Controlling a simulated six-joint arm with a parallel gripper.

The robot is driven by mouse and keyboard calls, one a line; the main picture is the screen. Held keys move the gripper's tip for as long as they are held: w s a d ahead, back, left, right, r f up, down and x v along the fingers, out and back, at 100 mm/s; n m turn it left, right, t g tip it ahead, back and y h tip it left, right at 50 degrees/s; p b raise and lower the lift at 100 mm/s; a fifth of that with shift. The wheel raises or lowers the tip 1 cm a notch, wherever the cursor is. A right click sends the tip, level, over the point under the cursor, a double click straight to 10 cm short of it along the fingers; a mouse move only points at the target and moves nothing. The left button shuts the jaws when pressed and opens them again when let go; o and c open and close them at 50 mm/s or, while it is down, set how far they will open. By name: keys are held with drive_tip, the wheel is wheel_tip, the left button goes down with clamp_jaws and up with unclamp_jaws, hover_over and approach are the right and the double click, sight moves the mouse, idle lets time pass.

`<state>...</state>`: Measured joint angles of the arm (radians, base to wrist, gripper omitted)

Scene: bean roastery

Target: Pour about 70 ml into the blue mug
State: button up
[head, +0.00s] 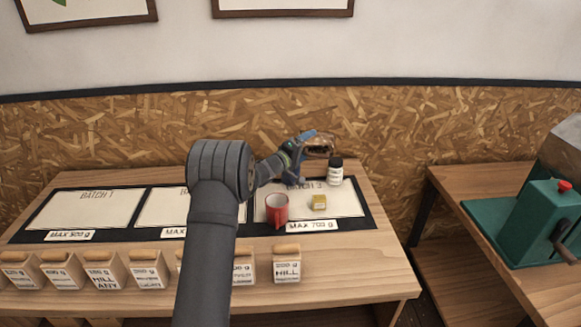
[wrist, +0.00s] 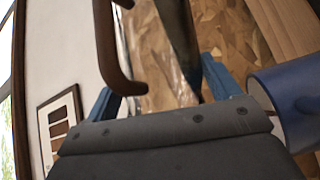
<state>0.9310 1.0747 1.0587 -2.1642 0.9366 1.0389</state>
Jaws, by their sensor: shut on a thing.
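My gripper (head: 308,139) is shut on a vessel (head: 320,150) with a dark inside or contents and a brown edge, held tilted above the back of the BATCH 3 area. In the wrist view, a curved brown handle (wrist: 112,50) and a dark brown band (wrist: 180,40) show near my blue fingers (wrist: 165,88). The blue mug (head: 294,172) appears mostly hidden below and behind my gripper; a large blue cylinder, seemingly this mug (wrist: 292,100), shows at the right of the wrist view. Its inside and any stream are not visible.
A red mug (head: 277,209), a small yellow block (head: 319,202) and a dark bottle with a white label (head: 335,172) stand around BATCH 3. Labelled wood-topped containers (head: 287,265) line the front. A green machine (head: 545,222) stands on the right table.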

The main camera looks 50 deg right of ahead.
sight(307, 142)
drive_tip(key=shift+r+n, duration=0.15)
drive_tip(key=shift+n, duration=0.15)
idle(0.9)
drive_tip(key=shift+r+n+h+p, duration=0.1)
drive_tip(key=shift+n+h+p, duration=0.2)
drive_tip(key=shift+h+p, duration=0.2)
idle(0.5)
drive_tip(key=r+m+y, duration=0.1)
drive_tip(key=s+d+r+m+y, duration=0.1)
drive_tip(key=shift+s+d+r+m, duration=0.1)
drive_tip(key=shift+s+r+m, duration=0.05)
drive_tip(key=shift+s+m, duration=0.15)
drive_tip(key=shift+f+y, duration=0.3)
drive_tip(key=shift+y, duration=0.1)
drive_tip(key=shift+m, duration=0.3)
drive_tip(key=shift+s+d+f+m+t+y, duration=0.1)
drive_tip(key=shift+f+m+t+y, duration=0.2)
drive_tip(key=shift+m+y, duration=0.3)
drive_tip(key=shift+f+y, duration=0.1)
drive_tip(key=shift+y, duration=0.2)
idle(0.8)
